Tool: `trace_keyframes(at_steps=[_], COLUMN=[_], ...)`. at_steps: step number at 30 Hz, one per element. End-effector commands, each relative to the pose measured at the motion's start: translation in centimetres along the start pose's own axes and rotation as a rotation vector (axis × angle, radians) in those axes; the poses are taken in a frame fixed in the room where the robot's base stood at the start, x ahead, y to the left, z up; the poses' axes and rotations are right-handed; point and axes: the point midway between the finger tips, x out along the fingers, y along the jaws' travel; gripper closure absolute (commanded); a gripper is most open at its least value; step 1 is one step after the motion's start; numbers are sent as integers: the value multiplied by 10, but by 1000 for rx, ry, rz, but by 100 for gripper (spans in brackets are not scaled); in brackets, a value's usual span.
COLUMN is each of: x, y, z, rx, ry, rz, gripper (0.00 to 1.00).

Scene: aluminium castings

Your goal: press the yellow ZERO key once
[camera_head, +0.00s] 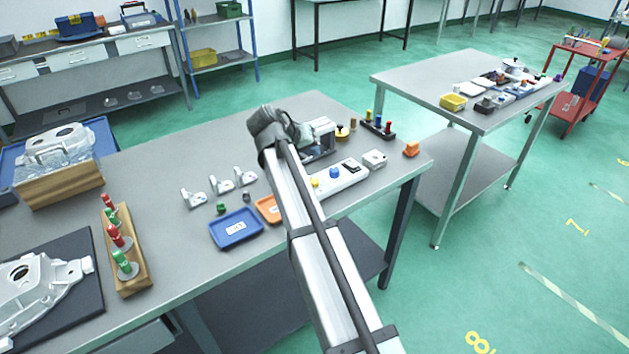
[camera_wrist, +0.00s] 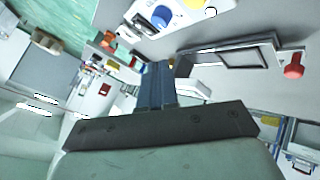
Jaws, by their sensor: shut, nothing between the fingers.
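The white key unit (camera_head: 345,180) lies on the near bench, right of my arm. It carries the yellow key (camera_head: 315,183), a blue key (camera_head: 334,172) and a small dark display. In the wrist view the unit is cut off by the top edge, with the yellow key (camera_wrist: 193,4) and blue key (camera_wrist: 161,15) in sight; I cannot read any lettering. My gripper (camera_wrist: 155,68) is shut and empty, its fingers apart from the unit in the picture.
A grey box with a window (camera_head: 322,138) stands behind the unit. A blue tray (camera_head: 236,229) and a partly hidden orange tray (camera_head: 267,209) lie left of my arm.

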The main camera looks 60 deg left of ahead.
Motion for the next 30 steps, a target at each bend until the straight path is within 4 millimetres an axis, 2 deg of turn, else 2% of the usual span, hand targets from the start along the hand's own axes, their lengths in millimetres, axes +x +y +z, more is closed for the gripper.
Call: trace_keyframes(at_steps=[15,30], x=[40,49], y=[-29,-36], z=[30,36], rx=[-2,0], ry=[-1,0], rz=[0,0], gripper=[100,100])
